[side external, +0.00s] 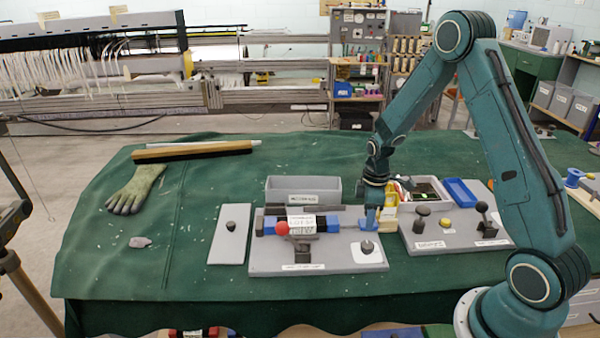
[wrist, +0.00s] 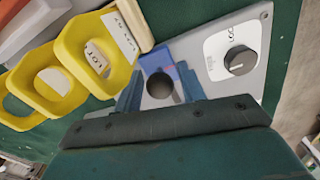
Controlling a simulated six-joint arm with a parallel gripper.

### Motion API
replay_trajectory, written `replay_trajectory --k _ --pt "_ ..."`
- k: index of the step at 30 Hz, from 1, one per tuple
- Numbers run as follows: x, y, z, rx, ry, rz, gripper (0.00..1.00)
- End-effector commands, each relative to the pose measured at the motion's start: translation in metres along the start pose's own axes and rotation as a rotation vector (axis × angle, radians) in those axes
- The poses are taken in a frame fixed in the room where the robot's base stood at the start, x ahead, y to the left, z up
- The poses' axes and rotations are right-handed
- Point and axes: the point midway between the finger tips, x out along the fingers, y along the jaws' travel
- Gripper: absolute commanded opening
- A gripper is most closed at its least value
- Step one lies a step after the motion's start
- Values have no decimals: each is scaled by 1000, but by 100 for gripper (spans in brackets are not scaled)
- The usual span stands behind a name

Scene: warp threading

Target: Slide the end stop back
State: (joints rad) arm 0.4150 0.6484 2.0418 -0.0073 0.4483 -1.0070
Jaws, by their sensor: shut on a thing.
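The end stop, a blue block with a dark round knob on top, shows in the wrist view (wrist: 157,61) between my two fingers. My gripper (wrist: 160,90) is shut on it, one finger on each side. In the side view my gripper (side external: 371,212) points down at the right part of the grey fixture plate (side external: 330,264). There it hides most of the end stop.
A dark dial on a white square (side external: 367,247) is close in front of my gripper. Yellow labelled holders (wrist: 105,52) stand close beside it. A grey bin (side external: 303,190) is behind the fixture, and a panel with dark knobs (side external: 455,232) is to the right.

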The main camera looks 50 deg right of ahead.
Motion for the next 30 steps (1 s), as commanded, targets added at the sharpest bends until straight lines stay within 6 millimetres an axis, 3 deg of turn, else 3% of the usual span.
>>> replay_trajectory --k 5,6,7,20,30 --pt "-1 2 6 16 -13 2 0" --pt "-1 2 6 17 -13 1 42" --pt "-1 2 6 17 -13 1 48" --pt "-3 1 3 8 -8 2 48" --pt "-32 2 3 8 -6 5 48"
